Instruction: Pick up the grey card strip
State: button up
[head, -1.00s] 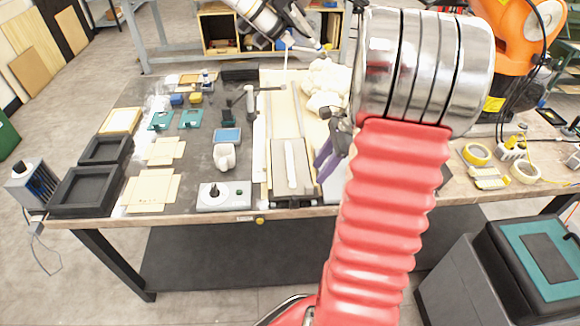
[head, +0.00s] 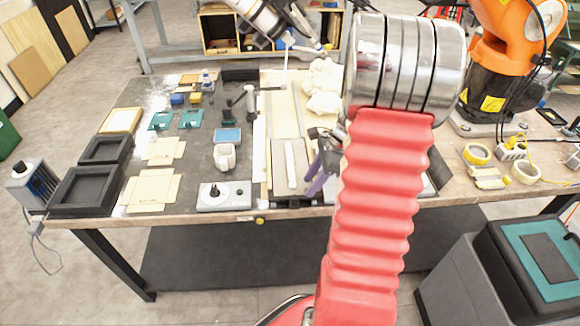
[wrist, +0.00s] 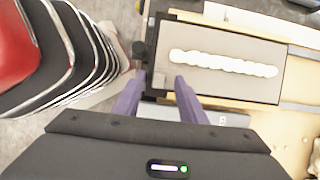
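The grey card strip (head: 279,178) appears to be the flat grey piece in a dark-edged holder near the table's front edge. A white foam bead (head: 290,164) lies along it. In the wrist view the grey card strip (wrist: 225,82) spans the upper right, with the bead (wrist: 225,63) on top. My gripper (head: 312,178) has purple fingers and hangs right of the strip in the head view. In the wrist view my gripper (wrist: 156,82) is open, with its fingertips apart at the strip's near end. No contact is visible. A small pale tab shows between the fingertips.
Pale foam lumps (head: 323,88) lie behind. Black trays (head: 85,190) and card sheets (head: 152,189) are further left. Yellow tape rolls (head: 477,153) and an orange robot arm (head: 505,40) are at right.

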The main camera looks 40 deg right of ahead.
jog(key=shift+f, duration=0.2)
jog(key=shift+c, duration=0.7)
grip_shut()
